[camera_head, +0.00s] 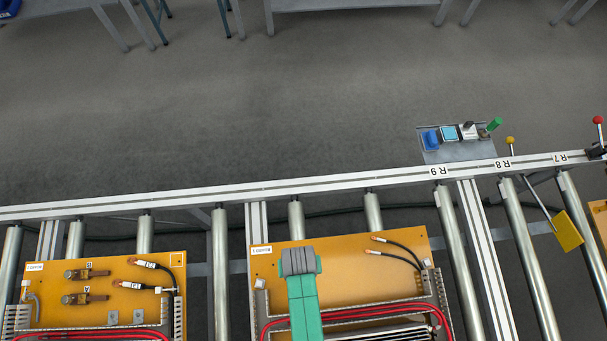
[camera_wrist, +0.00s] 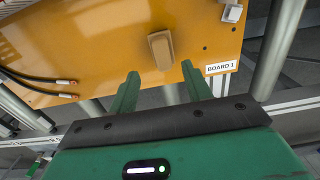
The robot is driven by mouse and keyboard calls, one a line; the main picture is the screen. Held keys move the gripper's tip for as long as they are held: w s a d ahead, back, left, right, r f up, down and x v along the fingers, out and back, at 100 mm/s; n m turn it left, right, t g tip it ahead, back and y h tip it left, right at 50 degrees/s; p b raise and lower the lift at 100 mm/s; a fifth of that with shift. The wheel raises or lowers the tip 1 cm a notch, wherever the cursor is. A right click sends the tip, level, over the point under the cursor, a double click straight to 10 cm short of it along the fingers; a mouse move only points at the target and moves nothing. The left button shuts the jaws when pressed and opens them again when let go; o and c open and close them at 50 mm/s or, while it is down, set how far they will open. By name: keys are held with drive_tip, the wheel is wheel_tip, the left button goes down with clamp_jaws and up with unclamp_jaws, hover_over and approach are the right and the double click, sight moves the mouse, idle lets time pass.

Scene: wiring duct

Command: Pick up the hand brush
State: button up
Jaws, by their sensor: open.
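A tan, wood-coloured block (camera_wrist: 161,49) with rounded edges stands on the orange board (camera_wrist: 90,40) in the wrist view; it may be the hand brush, but no bristles show. My gripper (camera_wrist: 158,82) is open, its two green fingers apart with nothing between them. The block is just beyond the fingertips, roughly in line with the gap. In the head view my green and grey arm end (camera_head: 300,264) is over the board labelled 1 and hides the block.
A second orange board (camera_head: 60,285) with cables and fittings lies to the left on the roller conveyor. Black cables (camera_wrist: 35,85) lie on the board near my gripper. A control box (camera_head: 455,142) and a yellow plate (camera_head: 567,232) are at the right.

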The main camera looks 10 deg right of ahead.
drive_tip(key=f, duration=0.4)
drive_tip(key=f+b, duration=0.1)
drive_tip(key=f, duration=0.2)
drive_tip(key=shift+w+a+f, duration=0.15)
drive_tip(key=shift+a+f, duration=0.05)
drive_tip(key=shift+f, duration=0.15)
clamp_jaws()
wheel_tip(320, 180, up, 10)
drive_tip(key=shift+r+p, duration=0.1)
drive_tip(key=shift+p, duration=0.7)
drive_tip(key=w+r+p, duration=0.2)
drive_tip(key=w+r, duration=0.6)
drive_tip(key=r, duration=0.4)
drive_tip(key=w+r+p, duration=0.2)
drive_tip(key=w+r, duration=0.6)
drive_tip(key=r, duration=0.5)
